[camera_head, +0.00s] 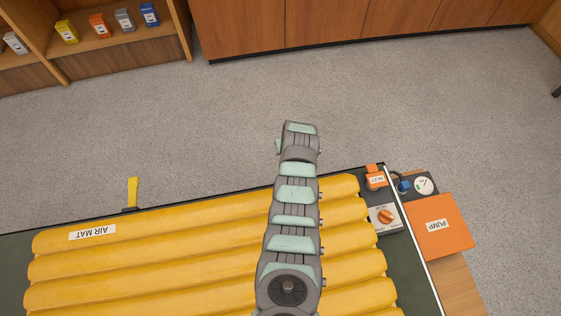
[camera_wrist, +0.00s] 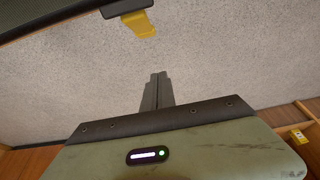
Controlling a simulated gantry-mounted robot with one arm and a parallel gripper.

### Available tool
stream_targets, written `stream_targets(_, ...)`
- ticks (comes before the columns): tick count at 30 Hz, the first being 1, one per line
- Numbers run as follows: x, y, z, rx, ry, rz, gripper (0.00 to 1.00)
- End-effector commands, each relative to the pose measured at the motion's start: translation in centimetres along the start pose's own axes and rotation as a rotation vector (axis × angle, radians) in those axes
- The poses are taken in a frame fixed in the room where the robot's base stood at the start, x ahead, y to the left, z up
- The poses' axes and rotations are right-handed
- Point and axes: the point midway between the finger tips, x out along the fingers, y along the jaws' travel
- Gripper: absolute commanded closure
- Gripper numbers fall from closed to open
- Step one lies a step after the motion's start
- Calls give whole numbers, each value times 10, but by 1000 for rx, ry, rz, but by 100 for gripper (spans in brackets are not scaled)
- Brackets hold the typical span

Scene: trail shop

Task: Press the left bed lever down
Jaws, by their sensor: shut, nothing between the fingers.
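A yellow lever (camera_head: 132,192) stands up from a dark mount at the far edge of the bed (camera_head: 20,252), left of my arm in the head view. The lever also shows at the top of the wrist view (camera_wrist: 140,27), below its dark mount (camera_wrist: 125,8). My gripper (camera_wrist: 158,76) is shut and empty in the wrist view, with its narrow fingers together. A gap of grey floor shows between the fingertips and the lever in that picture, and they are not touching. In the head view the gripper cannot be made out.
A yellow air mat (camera_head: 150,265) covers most of the bed. At the right stand a control box with an orange knob (camera_head: 385,216), an orange pump (camera_head: 440,226) and a gauge (camera_head: 424,185). Shelves with small boxes (camera_head: 110,35) are far back. The carpeted floor beyond the bed is clear.

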Motion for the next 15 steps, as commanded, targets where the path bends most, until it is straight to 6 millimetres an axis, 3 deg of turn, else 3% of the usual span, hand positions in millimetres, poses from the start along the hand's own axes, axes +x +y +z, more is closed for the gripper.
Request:
stream_targets(7, 11, 3, 0, 2, 2, 3, 100)
stream_targets(15, 42, 2, 1, 1, 2, 2, 100)
